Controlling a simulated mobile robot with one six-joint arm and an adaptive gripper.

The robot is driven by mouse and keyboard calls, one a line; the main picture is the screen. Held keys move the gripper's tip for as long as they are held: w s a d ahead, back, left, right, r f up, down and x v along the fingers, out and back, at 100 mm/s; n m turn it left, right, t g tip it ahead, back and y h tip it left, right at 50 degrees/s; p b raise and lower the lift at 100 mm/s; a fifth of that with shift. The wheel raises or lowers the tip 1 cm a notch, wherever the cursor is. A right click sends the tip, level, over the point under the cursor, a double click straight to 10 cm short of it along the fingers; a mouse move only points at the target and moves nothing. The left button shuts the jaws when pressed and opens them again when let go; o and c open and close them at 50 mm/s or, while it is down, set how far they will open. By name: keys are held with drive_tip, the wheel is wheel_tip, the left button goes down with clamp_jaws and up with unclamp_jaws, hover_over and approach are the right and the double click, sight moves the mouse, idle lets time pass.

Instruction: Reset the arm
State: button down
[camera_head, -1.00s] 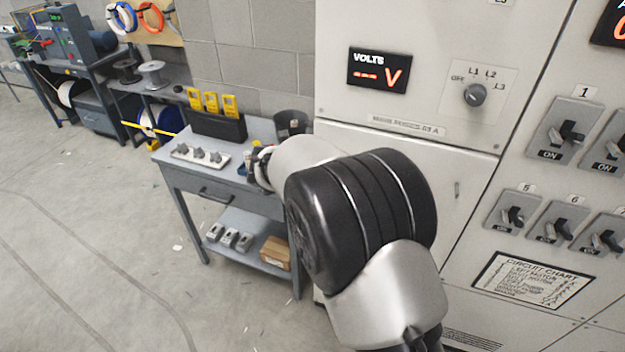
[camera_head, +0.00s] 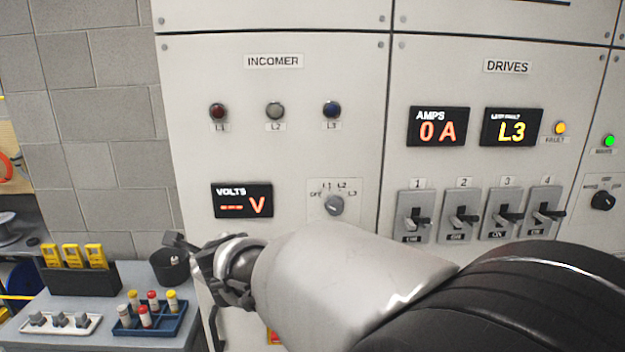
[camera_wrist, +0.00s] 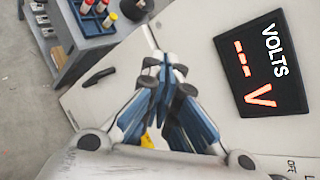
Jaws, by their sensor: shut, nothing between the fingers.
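My gripper (camera_head: 213,262) is at the end of my arm in front of the lower part of the incomer cabinet, just right of the bench. In the wrist view my gripper (camera_wrist: 165,75) has its fingers together with nothing between them. It points at the pale cabinet front (camera_wrist: 200,30), beside the volts display (camera_wrist: 262,65). In the head view the volts display (camera_head: 242,200) shows dashes and a V. My large arm links cover the lower right of the head view and hide the lower cabinet front.
A bench (camera_head: 170,338) at lower left holds a blue tray (camera_head: 180,325) of fuses, a white tray (camera_head: 85,328), yellow meters (camera_head: 73,256) and a black cup (camera_head: 168,266). A selector knob (camera_head: 333,206) and several breaker switches (camera_head: 461,215) are on the cabinet near my arm.

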drive_tip(key=s+d+r+n+y, duration=0.1)
drive_tip(key=s+d+r+n, duration=0.3)
drive_tip(key=s+d+n, duration=0.35)
drive_tip(key=s+d+f+n+g+h, duration=0.2)
drive_tip(key=s+d+f+n, duration=0.2)
drive_tip(key=s+d, duration=0.4)
drive_tip(key=s+d+f+n+g+h, duration=0.2)
drive_tip(key=s+d+f+n, duration=0.1)
drive_tip(key=s+d+n, duration=0.3)
drive_tip(key=s+d+f+n+g+h+b, duration=0.1)
drive_tip(key=s+d+f+n+g+h, duration=0.1)
drive_tip(key=s+d, duration=0.9)
wheel_tip(320, 180, down, 3)
drive_tip(key=d+n+h, duration=0.1)
drive_tip(key=d+n, duration=0.1)
drive_tip(key=n, duration=0.1)
drive_tip(key=shift+d+r, duration=0.2)
drive_tip(key=shift+d, duration=0.1)
